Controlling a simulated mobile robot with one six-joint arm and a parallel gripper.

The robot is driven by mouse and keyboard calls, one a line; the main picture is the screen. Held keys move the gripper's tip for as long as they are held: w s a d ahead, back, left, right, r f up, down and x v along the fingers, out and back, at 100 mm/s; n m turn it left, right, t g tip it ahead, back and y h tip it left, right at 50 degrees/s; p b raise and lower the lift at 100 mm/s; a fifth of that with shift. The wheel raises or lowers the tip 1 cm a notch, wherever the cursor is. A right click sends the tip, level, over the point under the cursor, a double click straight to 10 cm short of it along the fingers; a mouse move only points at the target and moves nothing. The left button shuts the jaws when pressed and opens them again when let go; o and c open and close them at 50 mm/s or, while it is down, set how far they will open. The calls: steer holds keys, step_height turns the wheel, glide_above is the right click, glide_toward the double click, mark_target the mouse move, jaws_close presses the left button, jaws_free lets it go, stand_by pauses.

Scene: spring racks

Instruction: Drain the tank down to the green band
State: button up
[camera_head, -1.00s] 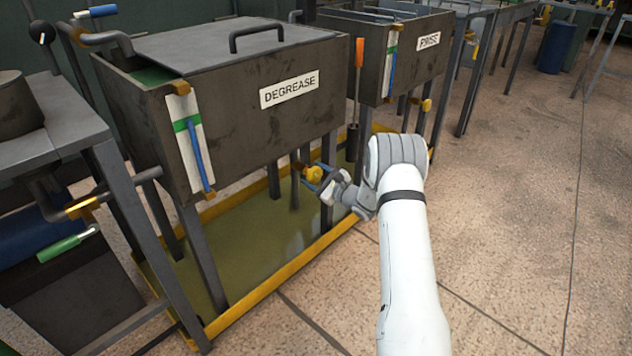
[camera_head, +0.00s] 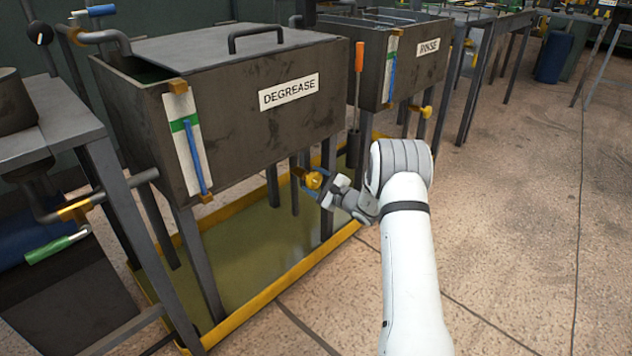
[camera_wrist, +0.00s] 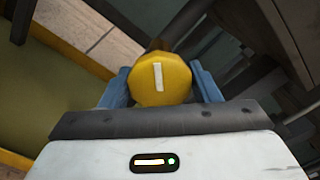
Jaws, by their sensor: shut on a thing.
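The dark DEGREASE tank (camera_head: 230,120) stands on legs at left centre. Its white gauge plate (camera_head: 179,103) carries a green band (camera_head: 184,123) and a blue column (camera_head: 194,157); the column's top lies at about the band, though exact level is hard to tell. The yellow drain knob (camera_head: 314,180) is under the tank's right end. My gripper (camera_wrist: 160,88) is shut on this knob, with a blue finger on each side. In the wrist view the knob (camera_wrist: 160,82) shows a white mark, nearly upright. The valve outlet is hidden.
A yellow-rimmed tray (camera_head: 275,288) with greenish liquid lies below. The RINSE tank (camera_head: 410,75), with its own yellow knob (camera_head: 427,111), stands behind to the right. A side bench (camera_head: 40,145) is at left. Floor at right is clear.

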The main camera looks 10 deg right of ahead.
mark_target(318, 181)
steer(key=o, duration=1)
steer(key=p+v, duration=0.2)
steer(key=v, duration=0.4)
steer(key=shift+s+d+r, duration=0.15)
steer(key=shift+d, duration=0.15)
steer(key=shift+s+d+p, duration=0.35)
steer(key=shift+s, duration=0.15)
